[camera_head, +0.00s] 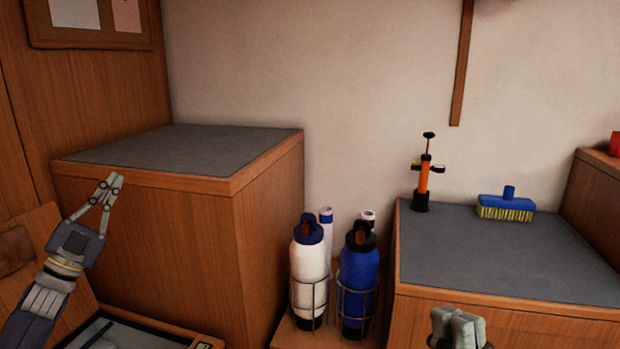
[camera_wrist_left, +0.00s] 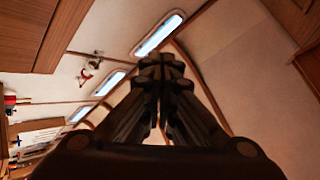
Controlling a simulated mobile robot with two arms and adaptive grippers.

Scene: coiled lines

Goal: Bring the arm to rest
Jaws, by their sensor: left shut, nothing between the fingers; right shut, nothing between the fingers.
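My left gripper (camera_head: 112,182) is raised at the left in the head view, in front of the left wooden cabinet. Its fingers point up and meet at the tips, with nothing between them. The left wrist view shows the same gripper (camera_wrist_left: 162,65) with its fingers together, pointing toward the ceiling and windows. My right gripper (camera_head: 458,318) shows only in part at the bottom edge of the head view, in front of the right cabinet. Its fingers are close together and hold nothing that I can see.
The left cabinet (camera_head: 190,150) has a bare grey top. A white bottle (camera_head: 309,262) and a blue bottle (camera_head: 357,285) stand in wire holders between the cabinets. On the right cabinet (camera_head: 490,262) are an orange pump (camera_head: 424,180) and a blue brush (camera_head: 506,205).

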